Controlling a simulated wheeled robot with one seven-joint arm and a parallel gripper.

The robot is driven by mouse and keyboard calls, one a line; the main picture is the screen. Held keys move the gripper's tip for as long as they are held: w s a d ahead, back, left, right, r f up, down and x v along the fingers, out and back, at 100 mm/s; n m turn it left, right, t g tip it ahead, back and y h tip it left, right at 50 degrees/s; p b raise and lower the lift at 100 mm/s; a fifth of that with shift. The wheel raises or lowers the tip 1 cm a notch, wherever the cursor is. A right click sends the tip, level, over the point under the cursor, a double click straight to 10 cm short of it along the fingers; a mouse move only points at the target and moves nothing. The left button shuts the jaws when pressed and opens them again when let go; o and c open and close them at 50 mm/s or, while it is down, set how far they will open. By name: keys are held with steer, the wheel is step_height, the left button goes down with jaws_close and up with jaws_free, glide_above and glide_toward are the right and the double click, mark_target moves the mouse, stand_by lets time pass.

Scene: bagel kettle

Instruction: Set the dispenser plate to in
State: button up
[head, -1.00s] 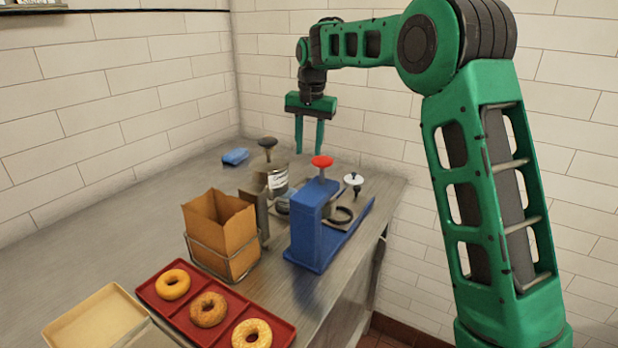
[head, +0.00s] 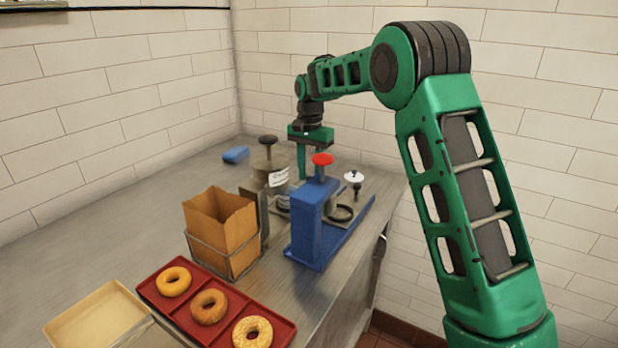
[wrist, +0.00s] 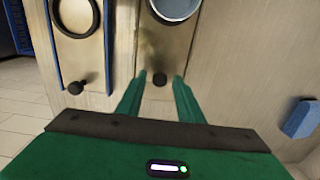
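A flat metal plate (wrist: 158,45) with a dark round knob (wrist: 160,79) at its near end shows in the wrist view. A round pale-rimmed vessel (wrist: 176,8) is at its far end. My gripper is open in the wrist view (wrist: 158,79), with a fingertip on each side of the knob; I cannot tell whether they touch it. In the head view my gripper (head: 303,174) points down behind the blue stand (head: 314,220) with its red knob (head: 322,159). The head view does not clearly show the plate's knob. Which fixture is the dispenser is not clear.
A second plate with a black ring (wrist: 76,16) and its own knob (wrist: 76,86) lies left in the wrist view. A labelled can (head: 270,178), a paper bag (head: 220,228), a red tray (head: 190,318) of bagels and a blue block (head: 236,155) stand on the counter.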

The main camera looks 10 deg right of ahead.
steer(key=shift+f, duration=0.5)
jaws_close()
steer(key=shift+s+a, duration=1.35)
jaws_free()
step_height(320, 180, up, 11)
steer(key=shift+w, duration=0.15)
steer(key=shift+f, duration=0.1)
